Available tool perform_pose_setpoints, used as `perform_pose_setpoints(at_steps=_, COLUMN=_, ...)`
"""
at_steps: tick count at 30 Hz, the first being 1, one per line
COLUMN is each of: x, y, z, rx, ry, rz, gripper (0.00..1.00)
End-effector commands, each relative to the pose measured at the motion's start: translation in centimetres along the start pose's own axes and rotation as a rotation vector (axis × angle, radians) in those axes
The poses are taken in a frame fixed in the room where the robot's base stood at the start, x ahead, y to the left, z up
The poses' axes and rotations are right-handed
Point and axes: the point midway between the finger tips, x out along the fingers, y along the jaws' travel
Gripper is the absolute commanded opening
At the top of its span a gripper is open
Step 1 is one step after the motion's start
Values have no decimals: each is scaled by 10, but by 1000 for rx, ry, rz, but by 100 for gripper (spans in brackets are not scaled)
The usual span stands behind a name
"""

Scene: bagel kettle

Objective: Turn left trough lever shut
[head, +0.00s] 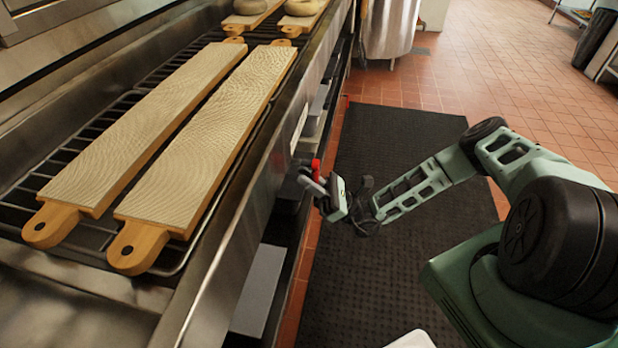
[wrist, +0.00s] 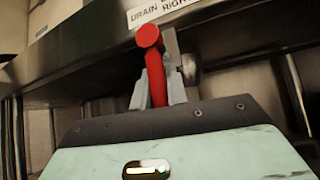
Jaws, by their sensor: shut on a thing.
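A red lever (wrist: 156,75) with a round knob stands under the metal trough's front edge in the wrist view. In the head view it is a small red piece (head: 316,166) beside the trough front (head: 238,205). My gripper (wrist: 158,97) is shut on the lever's shaft, with its knob sticking out past the fingertips. My gripper also shows in the head view (head: 314,184), reaching to the trough's side from the right. The lever's lower part is hidden behind my gripper. A white label (wrist: 155,10) above it reads "DRAIN" and, partly cut off, what looks like "RIGHT".
Two long wooden boards (head: 135,130) (head: 210,150) lie on a wire rack over the trough. Bagels (head: 305,7) sit on boards at the far end. A black mat (head: 390,140) covers the floor beside the trough. A steel vessel (head: 388,30) stands at the back.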

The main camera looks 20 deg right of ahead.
Motion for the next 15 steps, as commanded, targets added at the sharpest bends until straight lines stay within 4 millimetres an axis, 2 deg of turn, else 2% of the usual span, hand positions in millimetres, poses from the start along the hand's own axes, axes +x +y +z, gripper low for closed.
perform_pose_setpoints(at_steps=7, x=-1, y=1, z=-1, rx=4, ry=1, rz=0, gripper=0)
perform_pose_setpoints(at_steps=8, x=-1, y=1, z=-1, rx=4, ry=1, rz=0, gripper=24)
perform_pose_setpoints(at_steps=9, x=-1, y=1, z=-1, rx=4, ry=1, rz=0, gripper=35)
perform_pose_setpoints(at_steps=15, x=-1, y=1, z=0, rx=2, ry=0, rz=0, gripper=37)
